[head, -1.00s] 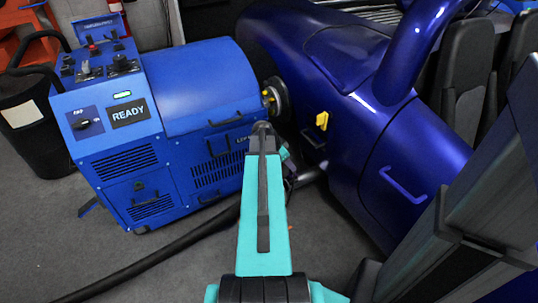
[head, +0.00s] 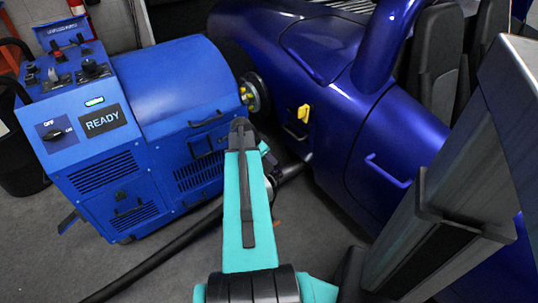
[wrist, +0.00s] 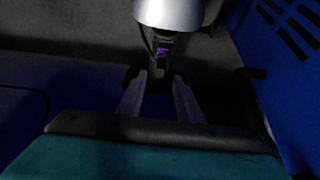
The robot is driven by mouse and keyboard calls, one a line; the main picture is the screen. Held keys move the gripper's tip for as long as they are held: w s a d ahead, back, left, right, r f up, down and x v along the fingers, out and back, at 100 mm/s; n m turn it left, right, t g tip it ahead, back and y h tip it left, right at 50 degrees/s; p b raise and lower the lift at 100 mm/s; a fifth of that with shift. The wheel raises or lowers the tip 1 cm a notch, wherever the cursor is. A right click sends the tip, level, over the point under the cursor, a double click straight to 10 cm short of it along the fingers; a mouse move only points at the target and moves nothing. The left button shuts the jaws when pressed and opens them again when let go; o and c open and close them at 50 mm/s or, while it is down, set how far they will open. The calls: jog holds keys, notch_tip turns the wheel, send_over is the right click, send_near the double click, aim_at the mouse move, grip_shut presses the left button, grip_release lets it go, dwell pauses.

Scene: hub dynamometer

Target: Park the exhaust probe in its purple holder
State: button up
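In the wrist view a silver-grey rounded end (wrist: 168,12) hangs at the top, with a dark piece carrying a small purple patch (wrist: 162,52) below it. I cannot tell whether the purple patch belongs to the probe or its holder. My gripper (wrist: 160,76) points at this dark piece with its two fingers apart; I see nothing clearly clamped between them. In the head view my teal arm hides the gripper. A grey pipe end (head: 290,172) shows low beside the blue car, just right of the arm. A black hose (head: 150,257) runs along the floor towards it.
The blue dynamometer cabinet (head: 175,90), reading READY, stands at left. The blue car (head: 330,95) stands at right, with a yellow piece (head: 304,113) on its side. A large grey metal structure (head: 490,150) fills the right foreground.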

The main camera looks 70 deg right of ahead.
jog(key=shift+b+x, duration=1.65)
jog(key=shift+x, duration=2.35)
grip_shut()
jog(key=shift+w+r+p, duration=0.15)
jog(key=shift+r+p, duration=0.15)
jog(key=shift+r, duration=0.3)
jog(key=shift+r, duration=0.25)
jog(key=shift+r+p, duration=1.1)
jog(key=shift+r, duration=0.8)
